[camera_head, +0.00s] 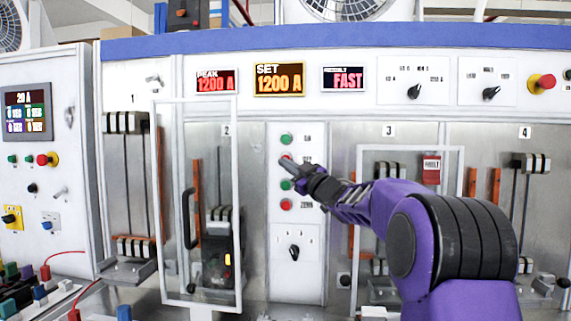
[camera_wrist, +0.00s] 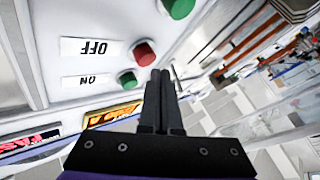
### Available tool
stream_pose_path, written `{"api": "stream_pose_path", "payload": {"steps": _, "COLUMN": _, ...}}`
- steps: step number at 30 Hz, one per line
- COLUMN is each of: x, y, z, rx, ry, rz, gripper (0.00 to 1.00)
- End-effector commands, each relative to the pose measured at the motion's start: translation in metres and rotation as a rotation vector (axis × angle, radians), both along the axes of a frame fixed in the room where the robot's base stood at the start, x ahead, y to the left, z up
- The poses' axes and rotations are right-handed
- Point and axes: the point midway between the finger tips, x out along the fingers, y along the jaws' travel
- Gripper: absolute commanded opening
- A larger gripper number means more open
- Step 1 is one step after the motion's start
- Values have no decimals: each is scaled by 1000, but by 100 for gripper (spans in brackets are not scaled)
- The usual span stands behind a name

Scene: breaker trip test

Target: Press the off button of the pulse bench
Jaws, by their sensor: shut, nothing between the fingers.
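The column of buttons is on the white middle panel of the bench. The upper red button (camera_head: 287,155) is partly covered by my gripper's tips in the head view. In the wrist view, this red button (camera_wrist: 145,53) lies beside the upside-down OFF label (camera_wrist: 90,48). The green button (camera_head: 286,139) above it is by the ON label (camera_wrist: 86,81). My gripper (camera_head: 285,162) is shut and empty, its tips at the upper red button. The tips (camera_wrist: 161,72) also show just beside it in the wrist view. I cannot tell whether they touch it.
Below are another green button (camera_head: 286,185), another red button (camera_head: 286,204) and a black rotary knob (camera_head: 294,252). A clear framed door (camera_head: 238,200) stands open left of the panel. Another framed door (camera_head: 461,155) is to the right, behind my arm.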

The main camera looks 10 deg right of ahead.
Motion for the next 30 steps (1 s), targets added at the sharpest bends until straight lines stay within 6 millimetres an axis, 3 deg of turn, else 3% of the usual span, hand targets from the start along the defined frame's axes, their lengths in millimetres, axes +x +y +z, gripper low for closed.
{"api": "stream_pose_path", "payload": {"steps": 8, "x": -3, "y": 1, "z": 0, "rx": -1, "ry": -1, "rz": 0, "gripper": 0}}
{"api": "stream_pose_path", "payload": {"steps": 21, "x": -42, "y": 14, "z": -1, "rx": -1, "ry": -1, "rz": 0, "gripper": 0}}
{"api": "stream_pose_path", "payload": {"steps": 30, "x": -48, "y": 15, "z": 1, "rx": 0, "ry": 0, "rz": 0, "gripper": 0}}
